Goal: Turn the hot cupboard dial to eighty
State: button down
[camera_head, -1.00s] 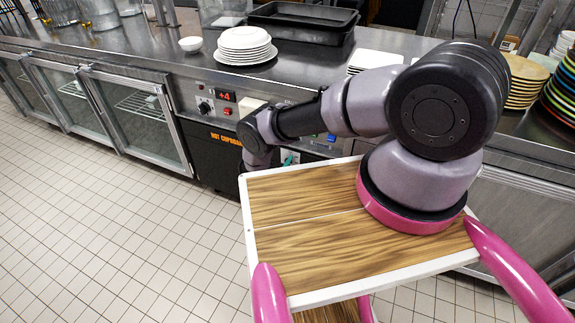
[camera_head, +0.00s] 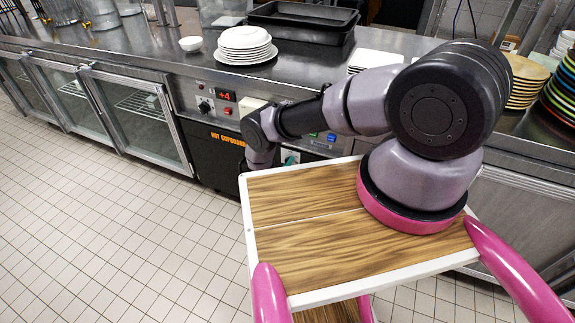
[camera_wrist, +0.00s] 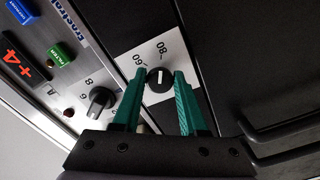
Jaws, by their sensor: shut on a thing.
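The hot cupboard dial (camera_wrist: 160,79) is a black knob with a white pointer line on a white plate (camera_wrist: 179,52) in the wrist view. The printed marks 60 and 80 show above it. The pointer runs upward in the picture, roughly toward the 80. My gripper (camera_wrist: 160,77) has green fingers, one on each side of the knob, and is shut on it. In the head view only a bit of green gripper (camera_head: 290,157) shows below the counter, and my arm hides the dial.
A control panel with another black knob (camera_wrist: 101,100), a green button (camera_wrist: 61,54) and a red "+4" display (camera_wrist: 24,66) lies left of the dial in the wrist view. A dark handle (camera_wrist: 285,130) is at right. Stacked plates (camera_head: 245,42) stand on the counter above.

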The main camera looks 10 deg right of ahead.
jog(key=shift+c, duration=2.4)
grip_release()
jog(key=shift+a, duration=0.1)
jog(key=v, duration=1.1)
jog(key=shift+w, duration=0.1)
